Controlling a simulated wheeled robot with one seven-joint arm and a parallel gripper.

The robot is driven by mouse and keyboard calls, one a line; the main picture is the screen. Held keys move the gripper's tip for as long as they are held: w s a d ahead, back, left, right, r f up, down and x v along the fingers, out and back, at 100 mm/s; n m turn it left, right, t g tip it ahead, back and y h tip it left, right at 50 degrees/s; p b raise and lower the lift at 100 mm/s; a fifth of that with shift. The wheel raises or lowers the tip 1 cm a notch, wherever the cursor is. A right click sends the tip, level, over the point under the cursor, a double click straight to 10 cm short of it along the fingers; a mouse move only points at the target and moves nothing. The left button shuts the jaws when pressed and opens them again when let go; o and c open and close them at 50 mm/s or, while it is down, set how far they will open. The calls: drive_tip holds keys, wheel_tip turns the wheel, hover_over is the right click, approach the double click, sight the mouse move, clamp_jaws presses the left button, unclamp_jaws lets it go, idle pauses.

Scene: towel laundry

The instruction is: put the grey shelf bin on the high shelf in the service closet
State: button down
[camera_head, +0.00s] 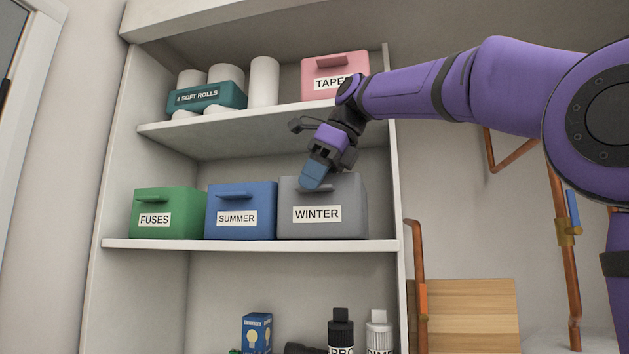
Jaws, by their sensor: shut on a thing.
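The grey shelf bin (351,215), labelled "WINTER", stands upright on the middle shelf (280,245), at its right end beside the blue bin. My gripper (313,180) reaches down from the upper right to the front of the grey bin. Its blue fingertip covers most of the bin's front handle, and it is shut on the grey bin there. The high shelf (215,123) is above. It holds a pink bin (350,62) labelled "TAPE" at the right and paper rolls at the left.
A blue bin (240,205) "SUMMER" and a green bin (165,205) "FUSES" stand left of the grey bin. On the high shelf are a teal pack of rolls (206,97) and a standing white roll (264,82). Copper pipes (570,270) run at the right.

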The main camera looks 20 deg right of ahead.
drive_tip(key=shift+f, duration=0.1)
drive_tip(key=c, duration=0.7)
unclamp_jaws()
drive_tip(key=v, duration=1.2)
